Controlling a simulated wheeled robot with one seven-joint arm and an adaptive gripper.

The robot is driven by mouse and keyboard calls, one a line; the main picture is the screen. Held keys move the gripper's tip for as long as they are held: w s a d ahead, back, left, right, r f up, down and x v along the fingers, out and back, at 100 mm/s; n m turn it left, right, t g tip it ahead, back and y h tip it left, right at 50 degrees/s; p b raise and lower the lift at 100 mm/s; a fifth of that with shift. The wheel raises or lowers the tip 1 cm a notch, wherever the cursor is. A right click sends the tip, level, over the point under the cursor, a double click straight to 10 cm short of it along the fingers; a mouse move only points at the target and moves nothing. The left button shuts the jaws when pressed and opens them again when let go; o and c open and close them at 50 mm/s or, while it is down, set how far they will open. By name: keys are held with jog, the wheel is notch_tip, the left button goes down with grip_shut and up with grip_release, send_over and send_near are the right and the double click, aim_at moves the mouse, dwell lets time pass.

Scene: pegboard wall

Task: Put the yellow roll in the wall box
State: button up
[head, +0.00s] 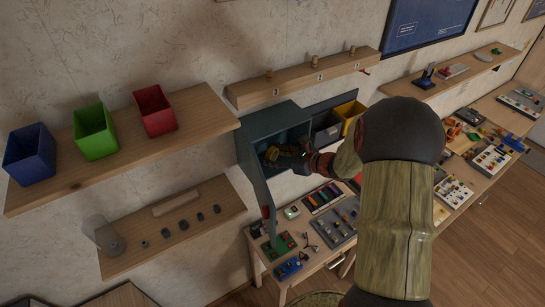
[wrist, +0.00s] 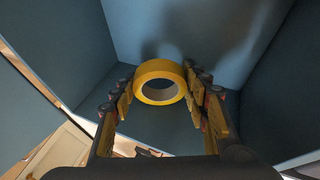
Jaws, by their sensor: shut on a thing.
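The yellow roll (wrist: 159,67) is a ring of tape, seen in the wrist view between the fingers of my gripper (wrist: 160,92). My gripper is shut on it, with one finger on each side. The roll and the fingers are inside the open blue-grey wall box (wrist: 185,28). In the head view my gripper (head: 272,153) reaches into the wall box (head: 272,113) from the right. The head view shows the roll too small and dark to make out clearly.
A shelf with blue (head: 30,155), green (head: 96,131) and red (head: 155,110) bins is to the left. A wooden peg rail (head: 303,78) runs above the box. A yellow bin (head: 350,112) is to its right. A cluttered workbench (head: 340,238) stands below.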

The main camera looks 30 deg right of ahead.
jog(key=o, duration=0.9)
jog(key=shift+s+a+f, duration=0.2)
jog(key=shift+s+f, duration=0.15)
jog(key=shift+f, duration=0.4)
jog(key=shift+c, duration=0.2)
jog(key=o, duration=0.4)
jog(key=shift+a+f, duration=0.1)
jog(key=shift+f, duration=0.1)
jog(key=shift+w+r+p, duration=0.1)
jog(key=shift+r+p, duration=0.5)
jog(key=shift+p, duration=0.05)
jog(key=v, duration=0.8)
jog(key=r+b+v, duration=0.1)
jog(key=v, duration=0.3)
jog(key=shift+w+d, duration=0.2)
jog(key=shift+d, duration=0.05)
